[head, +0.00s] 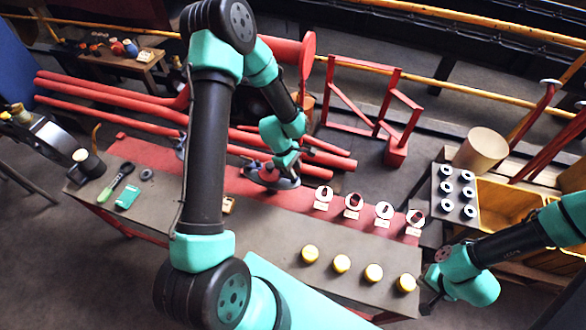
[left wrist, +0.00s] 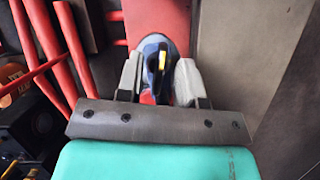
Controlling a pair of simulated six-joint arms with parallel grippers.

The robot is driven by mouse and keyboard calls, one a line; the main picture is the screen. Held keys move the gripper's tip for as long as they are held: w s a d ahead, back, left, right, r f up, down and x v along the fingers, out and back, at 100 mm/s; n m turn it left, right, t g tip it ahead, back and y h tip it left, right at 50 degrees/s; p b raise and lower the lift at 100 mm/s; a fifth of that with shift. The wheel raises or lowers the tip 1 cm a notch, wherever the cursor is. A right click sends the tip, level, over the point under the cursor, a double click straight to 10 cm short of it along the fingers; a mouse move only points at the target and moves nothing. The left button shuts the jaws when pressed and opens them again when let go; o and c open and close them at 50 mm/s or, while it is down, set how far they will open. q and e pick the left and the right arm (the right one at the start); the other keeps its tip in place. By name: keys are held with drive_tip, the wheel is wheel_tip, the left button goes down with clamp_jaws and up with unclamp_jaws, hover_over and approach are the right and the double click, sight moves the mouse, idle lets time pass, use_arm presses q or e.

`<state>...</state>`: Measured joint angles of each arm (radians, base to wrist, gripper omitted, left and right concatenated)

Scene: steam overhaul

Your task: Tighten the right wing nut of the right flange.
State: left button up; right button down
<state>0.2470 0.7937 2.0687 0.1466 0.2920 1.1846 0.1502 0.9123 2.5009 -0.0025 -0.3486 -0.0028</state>
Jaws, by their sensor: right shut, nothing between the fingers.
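I cannot make out the right flange or its wing nuts for certain in either view. My left gripper (head: 287,160) is above the red strip of the bench, at a grey and dark-blue fitting (head: 268,180). In the left wrist view my left gripper (left wrist: 160,75) has its two fingers apart, one on each side of that fitting (left wrist: 152,48), which has a yellow piece on it. I cannot tell whether the fingers touch it. My right gripper (head: 430,303) is shut and empty beside the bench's right end, partly hidden by its own wrist.
Several white rings (head: 324,195) with small cards stand along the bench (head: 265,248), with several yellow-topped jars (head: 342,263) in front. A black rack (head: 455,191) of rings and a wooden crate (head: 505,203) are right. Red pipes (head: 110,95) lie behind. A green-handled tool (head: 117,182) lies left.

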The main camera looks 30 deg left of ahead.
use_arm(q)
drive_tip(key=shift+c, duration=0.4)
clamp_jaws()
drive_tip(key=shift+m, duration=0.4)
drive_tip(key=m+g, duration=0.1)
drive_tip(key=m, duration=0.2)
drive_tip(key=shift+g, duration=0.3)
drive_tip(key=m+g+y, duration=0.1)
drive_tip(key=m, duration=0.3)
drive_tip(key=shift+w, duration=0.1)
drive_tip(key=m+g+y, duration=0.1)
drive_tip(key=m, duration=0.2)
drive_tip(key=shift+d+m, duration=0.1)
drive_tip(key=shift+m, duration=0.2)
drive_tip(key=m, duration=0.2)
drive_tip(key=m+y, duration=0.1)
drive_tip(key=m, duration=0.1)
drive_tip(key=shift+g+y, duration=0.3)
